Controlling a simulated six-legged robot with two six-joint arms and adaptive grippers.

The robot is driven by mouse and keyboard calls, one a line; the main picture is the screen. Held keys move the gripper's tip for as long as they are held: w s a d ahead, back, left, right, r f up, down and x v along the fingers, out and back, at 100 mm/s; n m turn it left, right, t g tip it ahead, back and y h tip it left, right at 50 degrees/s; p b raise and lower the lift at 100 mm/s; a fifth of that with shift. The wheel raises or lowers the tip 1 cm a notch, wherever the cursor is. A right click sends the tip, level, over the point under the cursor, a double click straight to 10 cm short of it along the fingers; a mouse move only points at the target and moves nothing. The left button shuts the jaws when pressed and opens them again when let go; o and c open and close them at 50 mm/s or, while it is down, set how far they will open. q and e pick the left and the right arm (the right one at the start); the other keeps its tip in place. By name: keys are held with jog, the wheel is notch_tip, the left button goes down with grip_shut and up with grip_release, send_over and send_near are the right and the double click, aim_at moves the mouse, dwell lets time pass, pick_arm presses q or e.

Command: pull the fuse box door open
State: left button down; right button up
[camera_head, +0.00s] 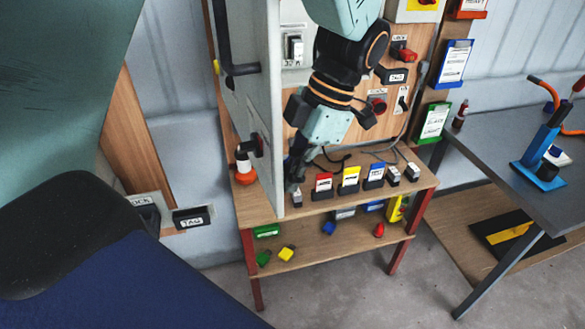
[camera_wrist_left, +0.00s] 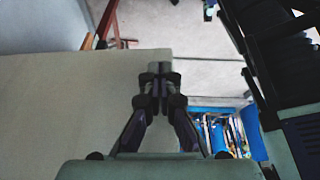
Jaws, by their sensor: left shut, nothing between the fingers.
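A tall pale grey panel (camera_head: 258,95) stands nearly edge-on in front of the wooden board in the head view. It may be the fuse box door, but I cannot tell for certain; no fuse box interior shows. My left gripper (camera_head: 293,175) points down just right of the panel's near edge, above the shelf. In the left wrist view, the shut, empty left gripper (camera_wrist_left: 159,72) overlaps the right edge of a broad pale flat surface (camera_wrist_left: 75,105), likely the same panel. Whether the fingers touch it is unclear. My right gripper is not in view.
The wooden shelf (camera_head: 330,204) holds several coloured lock and tag items close to my left gripper. Red and black switches (camera_head: 378,103) sit on the board behind. A grey table (camera_head: 500,150) stands right. Floor (camera_head: 350,290) in front is clear.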

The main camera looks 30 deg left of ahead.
pick_arm(q)
jog(key=s+a+m+y, duration=0.1)
jog(key=s+a+m, duration=0.2)
jog(key=s+a, duration=0.2)
jog(key=shift+s+a+f+m+t+b, duration=0.15)
jog(key=shift+s+a+m+t+b, duration=0.2)
jog(key=shift+s, duration=0.75)
jog(key=shift+s+a, duration=0.1)
